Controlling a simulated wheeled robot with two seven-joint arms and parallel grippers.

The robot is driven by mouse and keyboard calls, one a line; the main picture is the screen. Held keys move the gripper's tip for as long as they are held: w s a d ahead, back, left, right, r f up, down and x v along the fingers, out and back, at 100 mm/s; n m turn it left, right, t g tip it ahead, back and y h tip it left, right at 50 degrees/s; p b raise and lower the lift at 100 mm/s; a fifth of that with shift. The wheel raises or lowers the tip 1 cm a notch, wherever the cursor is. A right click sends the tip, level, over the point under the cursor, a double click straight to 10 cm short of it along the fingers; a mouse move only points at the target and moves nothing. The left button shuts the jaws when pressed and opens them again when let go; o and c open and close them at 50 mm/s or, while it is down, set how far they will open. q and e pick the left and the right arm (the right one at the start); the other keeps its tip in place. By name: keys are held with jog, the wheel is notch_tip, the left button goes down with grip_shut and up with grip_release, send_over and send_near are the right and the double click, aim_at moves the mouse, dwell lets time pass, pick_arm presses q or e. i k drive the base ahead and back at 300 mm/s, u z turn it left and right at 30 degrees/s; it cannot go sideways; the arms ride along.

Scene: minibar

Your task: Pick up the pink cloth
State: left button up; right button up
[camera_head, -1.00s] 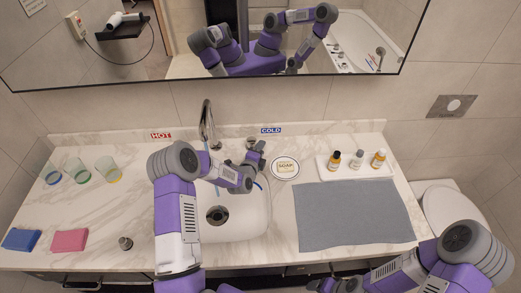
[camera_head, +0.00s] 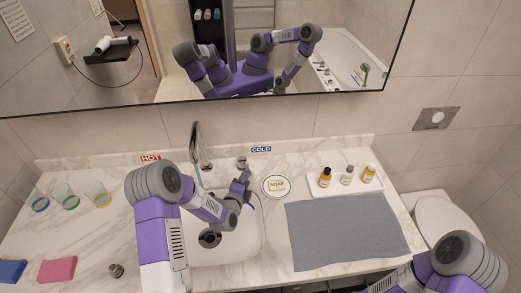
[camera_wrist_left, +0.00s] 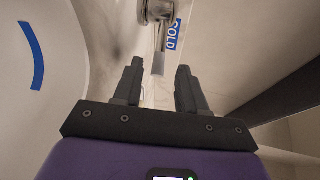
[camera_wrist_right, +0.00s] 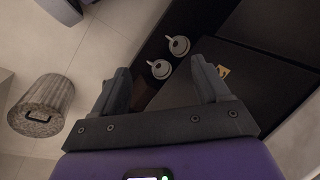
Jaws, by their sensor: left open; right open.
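The pink cloth (camera_head: 57,270) lies folded on the left part of the marble counter, just right of a blue cloth (camera_head: 11,271). My left gripper (camera_head: 246,180) is open and empty over the sink near the cold tap, well to the right of the pink cloth. Its two fingers (camera_wrist_left: 158,85) show apart in the left wrist view, with the tap and the COLD label beyond. My right gripper (camera_wrist_right: 165,85) is open and empty in the right wrist view, low beside the cabinet; its fingers are out of the head view.
The running faucet (camera_head: 198,146) and sink (camera_head: 240,250) fill the middle. Glasses (camera_head: 68,196) stand at the back left, a metal stopper (camera_head: 116,270) right of the pink cloth. A grey mat (camera_head: 345,235), soap dish (camera_head: 276,186) and bottle tray (camera_head: 345,187) are at right.

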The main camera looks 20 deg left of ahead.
aim_at(57, 270)
jog(key=u, duration=0.1)
jog(key=k, duration=1.5)
jog(key=z, duration=0.1)
